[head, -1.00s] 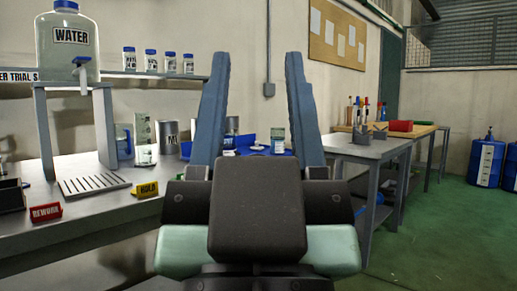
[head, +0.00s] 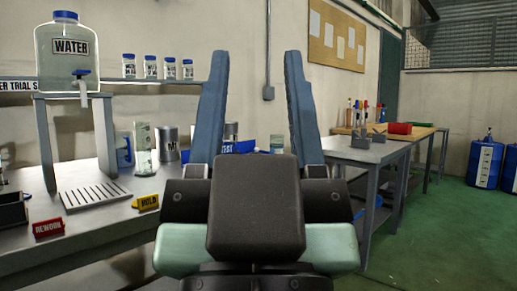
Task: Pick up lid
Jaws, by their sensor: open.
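My gripper (head: 257,60) is open and empty in the head view, its two blue-grey fingers pointing up and apart. No loose lid can be made out. Blue lids sit on several small jars (head: 150,67) on the shelf, left of my gripper. The water jug (head: 68,68) at the far left also has a blue lid (head: 66,15). A blue tray (head: 240,147) with a TEST label shows on the bench between my fingers. Its contents are hidden from this low view.
The left bench (head: 85,231) holds a slotted drain plate (head: 95,195), a yellow HOLD sign (head: 146,202), a red REWORK sign (head: 48,227) and a glass cylinder (head: 143,150). A grey table (head: 365,152) stands at right. The green floor (head: 440,230) is clear there.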

